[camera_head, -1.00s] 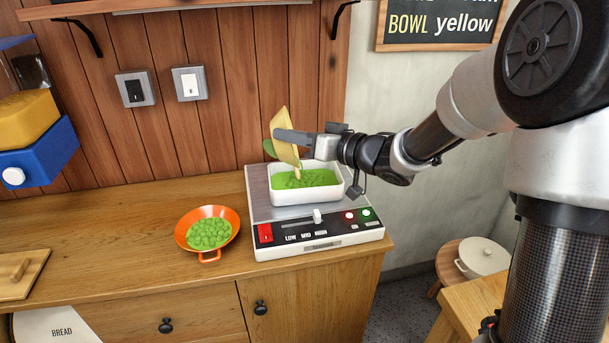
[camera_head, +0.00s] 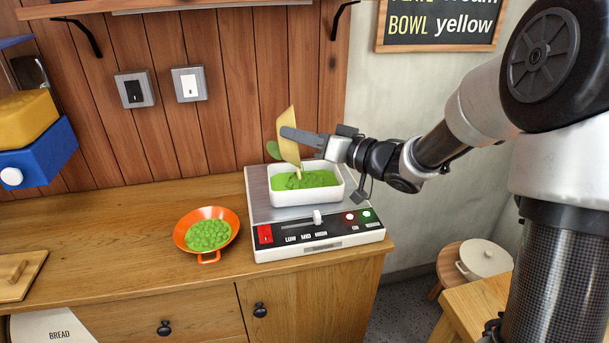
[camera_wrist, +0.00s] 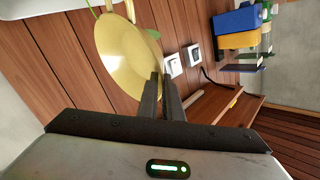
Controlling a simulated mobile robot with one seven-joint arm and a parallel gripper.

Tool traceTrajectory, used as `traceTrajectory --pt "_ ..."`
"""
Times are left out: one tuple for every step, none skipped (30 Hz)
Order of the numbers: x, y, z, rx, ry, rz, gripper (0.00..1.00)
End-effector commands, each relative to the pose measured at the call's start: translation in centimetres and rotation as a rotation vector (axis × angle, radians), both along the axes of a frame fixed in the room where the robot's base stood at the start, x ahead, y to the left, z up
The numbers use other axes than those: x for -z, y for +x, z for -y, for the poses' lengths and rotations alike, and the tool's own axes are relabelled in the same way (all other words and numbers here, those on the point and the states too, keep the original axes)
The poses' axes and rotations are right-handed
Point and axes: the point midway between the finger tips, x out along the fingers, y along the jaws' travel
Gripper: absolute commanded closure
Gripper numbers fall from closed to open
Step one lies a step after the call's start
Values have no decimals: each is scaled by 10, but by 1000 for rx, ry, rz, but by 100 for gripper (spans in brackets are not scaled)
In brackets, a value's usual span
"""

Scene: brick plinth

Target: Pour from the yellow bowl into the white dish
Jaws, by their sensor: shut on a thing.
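The yellow bowl (camera_head: 289,141) is tipped steeply on its side above the white dish (camera_head: 305,193). My gripper (camera_head: 290,135) is shut on the bowl's rim; in the wrist view my fingers (camera_wrist: 163,98) pinch the edge of the bowl (camera_wrist: 125,50), whose visible inside looks bare. The white dish stands on the grey plate of a scale-like appliance (camera_head: 315,238) and holds a layer of green contents (camera_head: 305,179). A pale bit shows at the bowl's lower edge, just over the dish; I cannot tell what it is.
An orange two-handled pan (camera_head: 207,235) with green pieces stands left of the appliance. A wooden board (camera_head: 20,273) lies at the counter's left. A blue and yellow box (camera_head: 38,150) is at the upper left. The wooden wall with two switches is close behind.

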Motion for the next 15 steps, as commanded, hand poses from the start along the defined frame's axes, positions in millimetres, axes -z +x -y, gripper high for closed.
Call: traceTrajectory --pt "-1 0 1 0 7 1 100" --pt "-1 0 1 -1 11 1 100" --pt "-1 0 1 0 15 0 100" --pt "-1 0 2 0 18 0 100" --pt "-1 0 2 0 21 -1 100" --pt "-1 0 3 -1 25 -1 100" --pt "-1 0 3 -1 28 -1 100" --pt "-1 1 3 0 32 -3 100" --pt "-1 1 4 -1 36 -2 100" --pt "-2 1 4 -1 39 -3 100" --pt "-2 1 5 0 43 -4 100" --pt "-3 0 3 -2 37 -1 100" --pt "-5 -1 -2 -5 0 7 100" --pt "-5 -2 -11 -8 -62 20 100" --pt "-14 -5 -26 -11 -138 27 100"
